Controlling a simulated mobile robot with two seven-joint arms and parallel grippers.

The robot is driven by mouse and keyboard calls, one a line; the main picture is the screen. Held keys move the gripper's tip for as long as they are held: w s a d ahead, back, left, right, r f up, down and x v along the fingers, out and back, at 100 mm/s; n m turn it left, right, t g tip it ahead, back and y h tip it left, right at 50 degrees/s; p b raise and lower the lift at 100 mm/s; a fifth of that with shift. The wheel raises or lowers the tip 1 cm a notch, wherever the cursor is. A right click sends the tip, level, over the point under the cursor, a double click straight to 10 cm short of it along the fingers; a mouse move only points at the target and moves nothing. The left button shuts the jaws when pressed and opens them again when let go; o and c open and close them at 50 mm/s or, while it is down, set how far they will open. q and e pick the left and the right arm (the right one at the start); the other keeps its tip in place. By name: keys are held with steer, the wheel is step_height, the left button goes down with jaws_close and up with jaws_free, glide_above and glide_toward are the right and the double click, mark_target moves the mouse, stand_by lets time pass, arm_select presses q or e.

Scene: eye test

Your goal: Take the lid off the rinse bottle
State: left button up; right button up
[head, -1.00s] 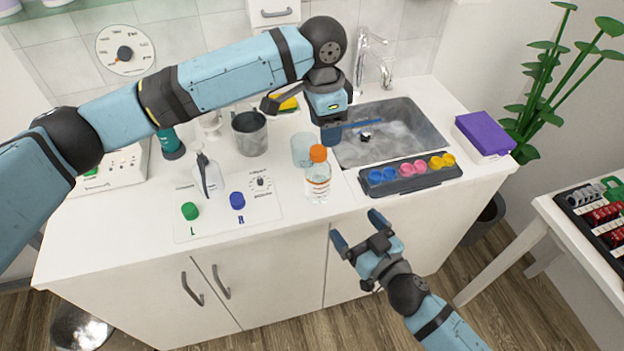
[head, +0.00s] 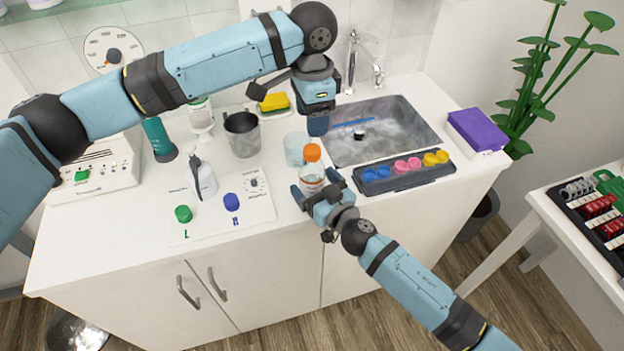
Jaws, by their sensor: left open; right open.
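The rinse bottle (head: 311,178) is clear with an orange lid (head: 312,152) on top. It stands upright near the counter's front edge, left of the sink. My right gripper (head: 316,184) is open, with its fingers on either side of the bottle's lower part. I cannot tell whether they touch it, and they hide its base. My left gripper (head: 318,128) is open and points down, just behind and above the orange lid in the picture, apart from it.
A clear tumbler (head: 296,148) stands close behind the bottle. A dark tray (head: 385,183) with coloured cups lies to the right. The sink (head: 385,145) holds a blue brush (head: 353,123).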

mark_target(312, 149)
steer(key=shift+w+a, duration=0.25)
steer(key=shift+w, duration=0.1)
steer(key=shift+c, duration=0.2)
jaws_close()
arm_select(q)
steer(key=m, duration=0.3)
steer(key=shift+m, duration=0.3)
steer(key=m, duration=1)
steer(key=shift+m, duration=0.4)
steer(key=m, duration=1.2)
steer(key=shift+m, duration=0.3)
steer(key=shift+f, duration=4)
